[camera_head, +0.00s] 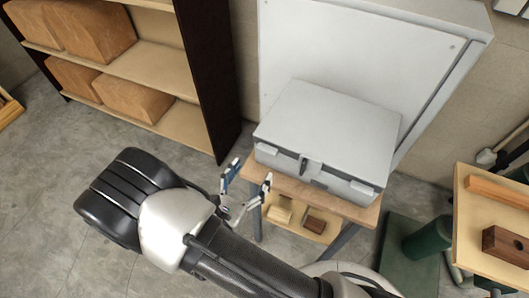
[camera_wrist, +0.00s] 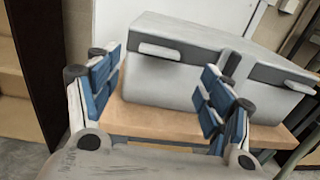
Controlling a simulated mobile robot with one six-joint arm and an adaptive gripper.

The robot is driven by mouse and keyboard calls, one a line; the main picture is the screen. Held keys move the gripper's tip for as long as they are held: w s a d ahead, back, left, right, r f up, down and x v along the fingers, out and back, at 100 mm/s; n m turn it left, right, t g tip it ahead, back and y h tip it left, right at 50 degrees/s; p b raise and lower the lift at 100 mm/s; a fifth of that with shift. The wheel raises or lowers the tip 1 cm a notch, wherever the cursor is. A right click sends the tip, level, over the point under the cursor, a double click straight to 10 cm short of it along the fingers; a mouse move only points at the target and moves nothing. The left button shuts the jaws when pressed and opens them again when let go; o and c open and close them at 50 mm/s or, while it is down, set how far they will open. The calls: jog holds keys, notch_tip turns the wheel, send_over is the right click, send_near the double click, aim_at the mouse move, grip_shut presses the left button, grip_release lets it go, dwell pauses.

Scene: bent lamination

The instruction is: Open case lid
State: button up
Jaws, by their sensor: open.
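A grey case (camera_head: 327,136) with its lid shut lies on a small wooden table (camera_head: 350,208). Its front carries a dark handle or clasp (camera_head: 311,165) in the middle and a latch at each side. In the wrist view the case (camera_wrist: 180,85) stands ahead of the fingers, with a left latch (camera_wrist: 160,51) and a right latch (camera_wrist: 298,86). My gripper (camera_head: 248,183) is open and empty, in front and to the left of the case, apart from it. The wrist view shows its blue-padded fingers (camera_wrist: 165,98) spread wide. The right finger hides part of the case front.
A shelf (camera_head: 150,62) with brown blocks stands at the left. A white panel (camera_head: 350,50) stands behind the case. Small blocks (camera_head: 280,212) lie on the table's lower shelf. A wooden surface (camera_head: 475,225) with blocks and a green cylinder (camera_head: 428,238) are at the right.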

aim_at(265, 152)
jog(key=b+x, duration=0.1)
jog(key=x, duration=0.7)
jog(key=shift+w+d, duration=0.1)
jog(key=shift+w, duration=0.15)
jog(key=shift+c, duration=0.5)
